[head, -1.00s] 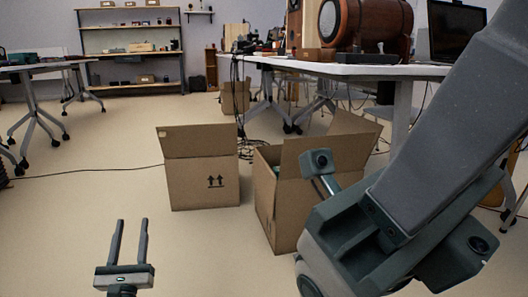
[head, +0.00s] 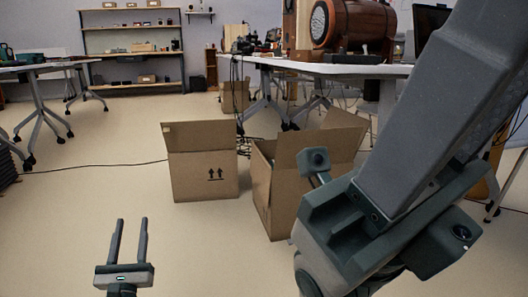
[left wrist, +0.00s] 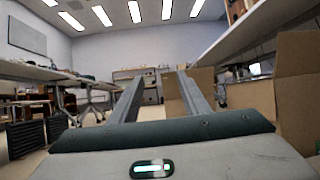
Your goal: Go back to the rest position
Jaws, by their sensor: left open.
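My left gripper (head: 129,240) is at the lower left of the head view, pointing away from me over bare floor. Its two fingers stand apart with nothing between them. In the left wrist view the same open fingers (left wrist: 160,95) point toward the far shelves. My right arm (head: 420,150) fills the right side of the head view. Its gripper's fingers cannot be made out there.
An open cardboard box (head: 203,175) stands on the floor ahead. Another open box (head: 287,195) stands right of it, close to my right arm. A white table (head: 340,70) with a wooden speaker (head: 350,25) is behind. Floor (head: 70,210) at the left is clear.

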